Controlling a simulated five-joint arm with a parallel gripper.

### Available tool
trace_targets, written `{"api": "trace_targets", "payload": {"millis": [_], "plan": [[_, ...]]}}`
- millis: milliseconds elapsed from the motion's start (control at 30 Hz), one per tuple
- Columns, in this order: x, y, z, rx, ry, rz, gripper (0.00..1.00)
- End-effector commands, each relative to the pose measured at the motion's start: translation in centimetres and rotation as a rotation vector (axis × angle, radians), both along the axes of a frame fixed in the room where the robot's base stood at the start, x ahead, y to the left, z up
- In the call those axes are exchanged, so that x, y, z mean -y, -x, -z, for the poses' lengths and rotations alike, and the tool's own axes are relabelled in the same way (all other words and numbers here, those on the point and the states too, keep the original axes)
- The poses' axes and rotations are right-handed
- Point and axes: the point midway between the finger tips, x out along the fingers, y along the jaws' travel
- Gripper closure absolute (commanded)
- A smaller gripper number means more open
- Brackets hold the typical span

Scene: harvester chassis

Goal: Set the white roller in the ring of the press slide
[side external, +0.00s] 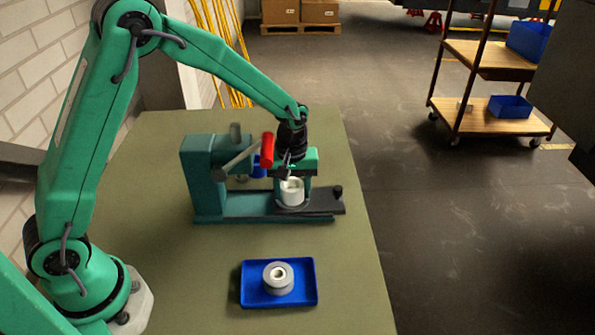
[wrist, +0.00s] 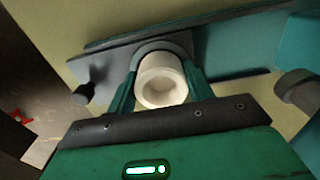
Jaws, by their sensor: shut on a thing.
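The white roller (side external: 292,192) is upright at the press slide (side external: 318,204). It also shows in the wrist view (wrist: 161,80), with its hollow end facing the camera. My gripper (wrist: 160,76) is shut on it, one teal finger on each side. In the side view my gripper (side external: 292,180) comes down from above, and the roller's lower part is at the slide's dark ring (side external: 291,205). In the wrist view a grey curved rim of the ring (wrist: 167,45) shows behind the roller. I cannot tell whether the roller touches the bottom of the ring.
The teal press body (side external: 203,180) stands left of my gripper, with a red-handled lever (side external: 267,150) close to my wrist. A black knob (side external: 338,191) stands at the slide's right end.

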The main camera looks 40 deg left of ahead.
Motion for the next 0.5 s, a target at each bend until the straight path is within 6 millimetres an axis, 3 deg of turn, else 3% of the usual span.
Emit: {"api": "trace_targets", "payload": {"millis": [367,400,500], "plan": [[0.0,-0.01,0.17,0.0,0.0,0.0,0.73],[0.01,-0.01,0.17,0.0,0.0,0.0,0.42],[0.0,-0.01,0.17,0.0,0.0,0.0,0.23]]}}
